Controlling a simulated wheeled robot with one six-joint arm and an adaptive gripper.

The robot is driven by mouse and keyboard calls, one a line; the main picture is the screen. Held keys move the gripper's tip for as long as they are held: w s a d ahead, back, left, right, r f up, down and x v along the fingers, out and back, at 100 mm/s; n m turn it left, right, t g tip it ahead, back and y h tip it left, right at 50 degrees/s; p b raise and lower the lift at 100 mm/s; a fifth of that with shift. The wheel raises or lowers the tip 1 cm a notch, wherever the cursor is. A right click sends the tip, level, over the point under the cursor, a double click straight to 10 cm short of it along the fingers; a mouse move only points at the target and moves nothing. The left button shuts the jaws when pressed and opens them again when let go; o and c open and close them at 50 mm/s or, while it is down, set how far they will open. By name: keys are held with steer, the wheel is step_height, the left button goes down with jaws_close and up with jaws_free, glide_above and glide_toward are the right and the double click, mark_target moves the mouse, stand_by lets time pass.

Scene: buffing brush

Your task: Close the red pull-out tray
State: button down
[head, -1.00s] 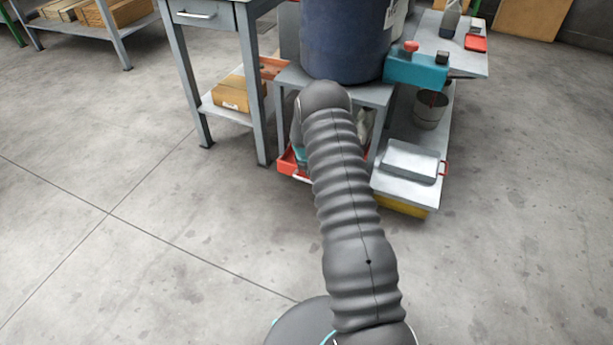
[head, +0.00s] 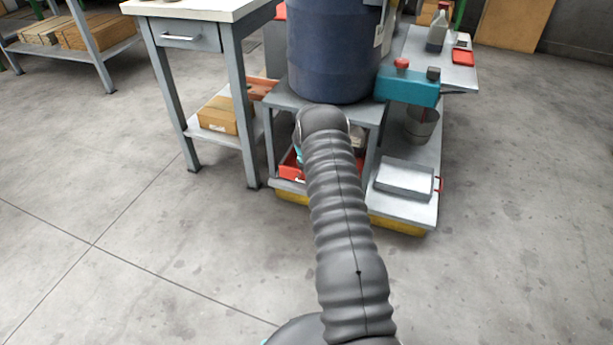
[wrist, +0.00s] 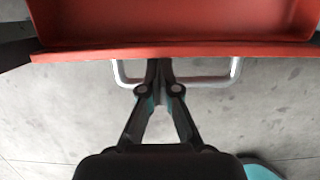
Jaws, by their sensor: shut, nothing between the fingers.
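The red pull-out tray (head: 289,166) shows at the lower level of the grey stand in the head view, partly hidden behind my arm. Its front now sits near the stand's front edge. In the wrist view, the tray's red front edge (wrist: 90,54) runs across the top, with part of its inside visible and empty. A pale metal handle (wrist: 236,70) projects from the front. My gripper (wrist: 160,66) is shut and empty, its fingertips at the tray front between the handle's two arms. Whether they touch is hard to tell. The head view hides the gripper behind my arm.
A dark blue drum (head: 333,55) stands on the grey stand (head: 270,98). A workbench (head: 185,40) with a cardboard box (head: 217,115) is at left. A low platform (head: 425,205) with a grey lidded box (head: 404,180) is at right. The floor in front is clear.

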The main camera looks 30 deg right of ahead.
steer(key=shift+d, duration=0.35)
